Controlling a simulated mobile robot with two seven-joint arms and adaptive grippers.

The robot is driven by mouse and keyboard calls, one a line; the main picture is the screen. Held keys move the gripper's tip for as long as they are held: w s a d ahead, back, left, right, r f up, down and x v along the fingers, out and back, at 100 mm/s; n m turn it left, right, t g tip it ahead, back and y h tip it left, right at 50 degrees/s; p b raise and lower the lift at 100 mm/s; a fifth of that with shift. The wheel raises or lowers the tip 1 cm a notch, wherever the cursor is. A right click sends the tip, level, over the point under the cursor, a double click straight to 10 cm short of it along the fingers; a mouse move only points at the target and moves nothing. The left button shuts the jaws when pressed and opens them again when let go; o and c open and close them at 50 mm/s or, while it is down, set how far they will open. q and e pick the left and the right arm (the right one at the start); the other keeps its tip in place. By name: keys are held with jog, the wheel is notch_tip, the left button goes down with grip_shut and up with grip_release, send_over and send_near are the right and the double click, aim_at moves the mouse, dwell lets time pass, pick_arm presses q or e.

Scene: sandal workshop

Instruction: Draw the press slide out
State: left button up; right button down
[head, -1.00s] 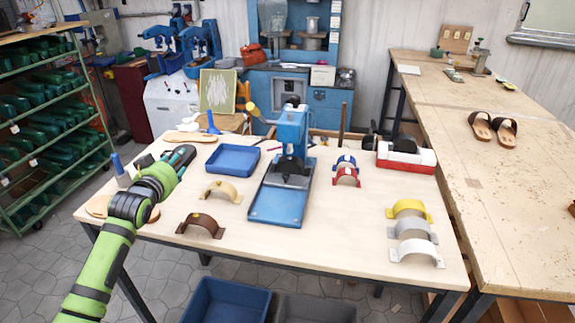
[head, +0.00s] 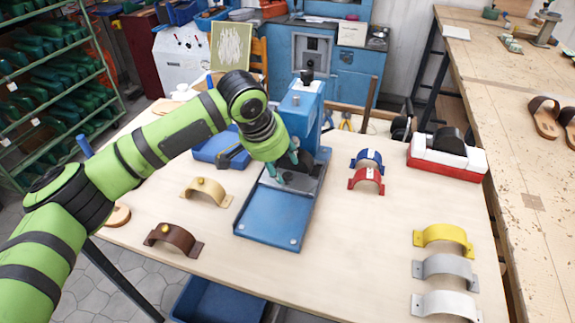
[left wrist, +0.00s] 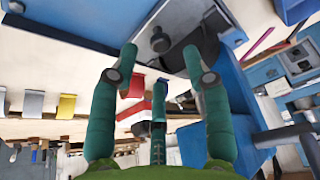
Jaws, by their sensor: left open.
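The blue press (head: 306,107) stands at the middle of the workbench, with a flat blue base plate (head: 270,222) in front of its column. The grey metal slide (head: 305,185) lies at the foot of the column and carries a dark rounded piece. My left gripper (head: 286,168) is open above the slide and hides part of it. In the left wrist view, the open fingers (left wrist: 161,58) spread on both sides of a small knob (left wrist: 160,42) on the grey plate. I cannot tell whether they touch it. My right gripper is not in view.
A blue tray (head: 212,151) lies behind my left arm. Tan (head: 206,190) and brown (head: 174,238) arches stand left of the press. Blue and red (head: 367,181) arches stand right. Yellow (head: 443,238) and grey arches are farther right.

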aim_at(287, 175)
pick_arm(q)
jog(key=x, duration=0.3)
jog(key=shift+d+f+p, duration=0.1)
jog(key=shift+f+p, duration=0.15)
jog(key=shift+p, duration=0.15)
jog(key=shift+w+d+f, duration=0.1)
jog(key=shift+w+f, duration=0.05)
jog(key=shift+f, duration=0.15)
jog(key=shift+w+f, duration=0.1)
jog(key=shift+f, duration=0.1)
jog(key=shift+c, duration=0.8)
grip_shut()
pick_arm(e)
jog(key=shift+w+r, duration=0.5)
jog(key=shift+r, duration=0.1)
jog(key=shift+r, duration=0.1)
